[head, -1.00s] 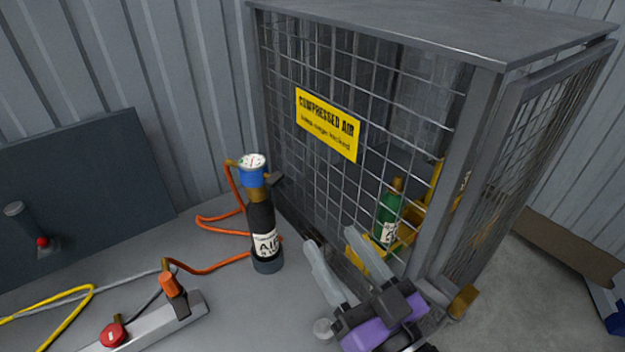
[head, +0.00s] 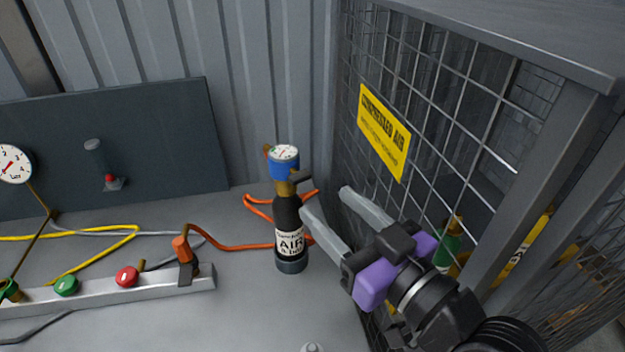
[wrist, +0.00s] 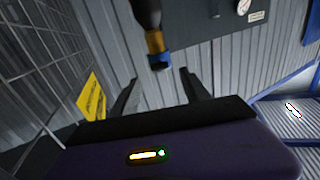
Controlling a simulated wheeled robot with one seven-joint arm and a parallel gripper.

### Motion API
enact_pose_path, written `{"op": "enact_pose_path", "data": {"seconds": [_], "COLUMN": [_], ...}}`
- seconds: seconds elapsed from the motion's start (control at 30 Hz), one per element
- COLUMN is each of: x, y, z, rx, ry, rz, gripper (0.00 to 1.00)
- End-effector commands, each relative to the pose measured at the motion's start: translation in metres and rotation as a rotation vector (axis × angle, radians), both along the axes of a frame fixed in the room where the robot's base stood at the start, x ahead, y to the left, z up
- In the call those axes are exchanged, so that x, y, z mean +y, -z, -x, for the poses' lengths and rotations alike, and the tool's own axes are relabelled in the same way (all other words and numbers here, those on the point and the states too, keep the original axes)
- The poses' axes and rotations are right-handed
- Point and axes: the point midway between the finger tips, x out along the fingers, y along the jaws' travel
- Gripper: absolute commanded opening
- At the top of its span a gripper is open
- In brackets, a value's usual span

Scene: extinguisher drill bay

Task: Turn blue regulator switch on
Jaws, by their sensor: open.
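The blue regulator (head: 284,165) with a round gauge on top sits on the neck of a dark air bottle (head: 289,225) labelled AIR. The bottle stands upright on the grey bench. A small dark lever (head: 300,176) sticks out on the right side below the regulator. My gripper (head: 325,199) is open and empty, just right of the bottle, with its fingers pointing toward it. In the wrist view the regulator (wrist: 159,60) hangs upside down in the picture, ahead of and between the open fingers (wrist: 159,80). I cannot tell the switch's position.
A wire cage (head: 440,120) with a yellow sign (head: 384,132) stands close on the right, beside my gripper. An orange hose (head: 235,247) runs behind the bottle to a manifold bar (head: 150,287) with coloured knobs. A dark panel (head: 150,140) with a gauge stands at the left.

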Motion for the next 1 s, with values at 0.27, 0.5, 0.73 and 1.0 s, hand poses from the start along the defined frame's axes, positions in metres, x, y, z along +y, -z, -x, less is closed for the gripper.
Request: {"op": "enact_pose_path", "data": {"seconds": [0.27,0.5,0.73,1.0], "x": [0.022,0.041,0.047,0.047], "y": [-0.001,-0.001,0.000,0.000], "z": [-0.027,-0.052,-0.061,-0.060], "rx": [-0.004,-0.002,-0.003,-0.003], "ry": [-0.001,0.000,0.002,0.002], "rz": [0.005,0.005,0.004,0.004], "gripper": [0.55,0.55,0.55,0.41]}}
